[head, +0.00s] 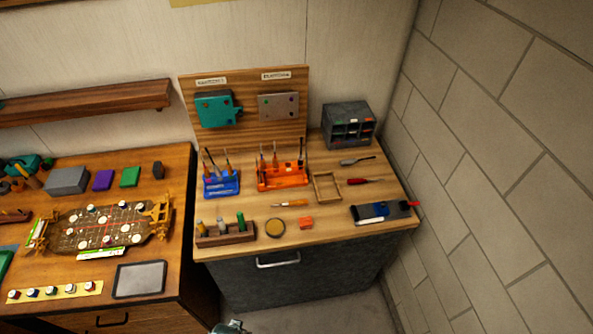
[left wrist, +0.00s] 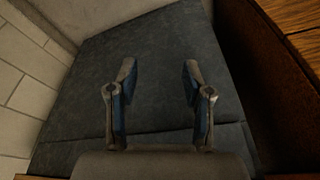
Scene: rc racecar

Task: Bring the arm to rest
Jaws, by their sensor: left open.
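My left gripper (left wrist: 158,85) shows in the left wrist view with its two blue-lined fingers apart and nothing between them. Behind the fingers is the dark grey front of a cabinet (left wrist: 150,50), and the gripper looks clear of it. In the head view only a small grey piece, likely part of my arm, shows at the bottom edge; the fingers are out of sight there. My right gripper is in neither view.
The right workbench (head: 340,218) carries a blue tool rack (head: 222,184), an orange tool rack (head: 284,178), a drawer box (head: 348,125) and loose tools. The left bench (head: 185,215) holds a car chassis (head: 105,228). A block wall (head: 490,150) stands at the right. Floor shows below the cabinet.

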